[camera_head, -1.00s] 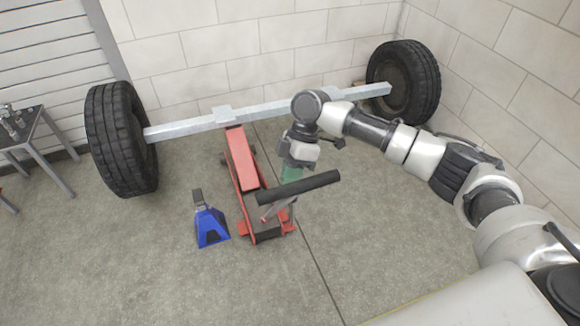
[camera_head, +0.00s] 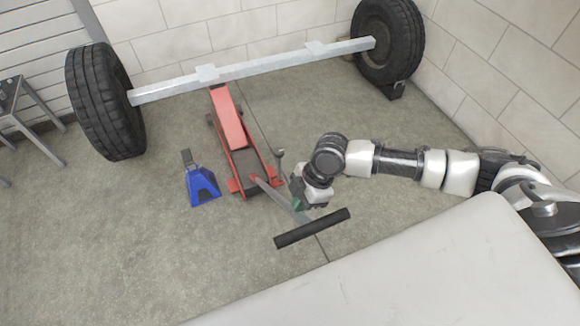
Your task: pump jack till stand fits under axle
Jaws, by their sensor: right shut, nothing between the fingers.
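The red floor jack (camera_head: 231,125) stands on the floor with its far end under the grey axle (camera_head: 260,66), near the left wheel. Its handle ends in a black crossbar (camera_head: 312,229), tilted low toward me. The blue jack stand (camera_head: 201,184) stands on the floor left of the jack, clear of the axle. My right gripper (camera_head: 299,207) is shut and empty, pointing down beside the handle just above the crossbar. Its fingers are small and partly hidden by the wrist, so I cannot tell if they touch the handle. My left gripper is out of view.
Large black tyres sit at both axle ends, the left tyre (camera_head: 104,101) and the right tyre (camera_head: 388,40). A dark block (camera_head: 392,90) lies by the right tyre. A metal table (camera_head: 22,115) stands at far left. Floor around the stand is clear.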

